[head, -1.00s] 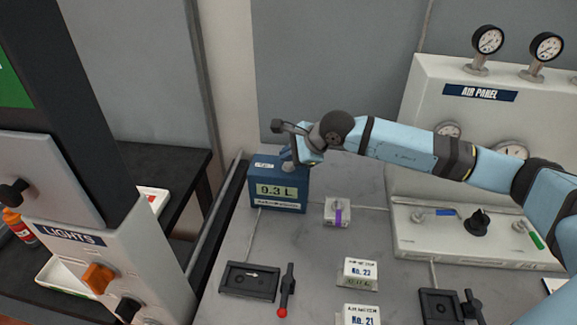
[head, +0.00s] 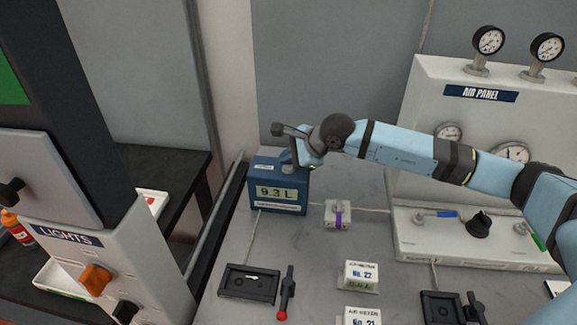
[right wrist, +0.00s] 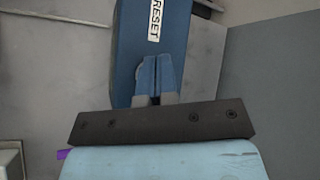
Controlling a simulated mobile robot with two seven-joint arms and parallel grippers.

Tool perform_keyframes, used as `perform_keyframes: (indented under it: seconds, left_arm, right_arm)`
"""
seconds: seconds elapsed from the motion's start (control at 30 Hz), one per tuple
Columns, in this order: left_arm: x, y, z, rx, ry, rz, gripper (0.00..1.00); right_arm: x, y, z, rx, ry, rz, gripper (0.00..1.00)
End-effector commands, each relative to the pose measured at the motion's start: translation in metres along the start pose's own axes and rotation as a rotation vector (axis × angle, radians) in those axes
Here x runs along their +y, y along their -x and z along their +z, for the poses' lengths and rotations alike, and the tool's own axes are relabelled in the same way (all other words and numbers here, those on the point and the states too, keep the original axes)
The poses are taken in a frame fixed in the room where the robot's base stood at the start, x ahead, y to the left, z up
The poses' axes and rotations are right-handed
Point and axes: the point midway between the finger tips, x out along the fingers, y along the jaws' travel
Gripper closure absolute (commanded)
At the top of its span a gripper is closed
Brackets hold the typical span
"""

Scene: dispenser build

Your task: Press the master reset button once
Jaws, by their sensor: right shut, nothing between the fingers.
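The blue meter box (head: 262,190) stands at the back left of the grey bench, and its display reads 9.3 L. In the right wrist view its blue top (right wrist: 137,55) carries a white label reading RESET (right wrist: 155,18). My right gripper (head: 288,166) is at the top of the box, pointing down. In the right wrist view its fingers (right wrist: 157,75) are together with nothing between them, over the box top. The button itself is hidden by the fingers, and I cannot tell whether they touch it. My left gripper is not in view.
A small white block with a purple stripe (head: 338,215) sits right of the box. A black lever with a red tip (head: 287,292) and numbered white cards (head: 359,275) are nearer. The air panel (head: 430,110) stands right, and the lights panel (head: 120,265) left.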

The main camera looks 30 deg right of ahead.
Motion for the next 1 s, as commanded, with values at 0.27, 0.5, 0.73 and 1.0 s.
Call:
perform_keyframes:
  seconds: [0.27, 0.5, 0.73, 1.0]
  left_arm:
    - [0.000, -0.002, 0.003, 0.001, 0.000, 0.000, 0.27]
    - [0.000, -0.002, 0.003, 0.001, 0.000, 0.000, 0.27]
    - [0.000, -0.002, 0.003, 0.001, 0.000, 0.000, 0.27]
    - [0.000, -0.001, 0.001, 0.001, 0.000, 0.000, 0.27]
  right_arm:
    - [0.002, -0.003, -0.002, 0.000, 0.000, 0.001, 1.00]
    - [0.003, -0.003, -0.002, 0.001, 0.000, 0.001, 1.00]
    - [0.001, -0.002, -0.001, 0.001, 0.000, 0.001, 1.00]
    - [-0.006, 0.008, 0.006, 0.000, 0.000, 0.000, 1.00]
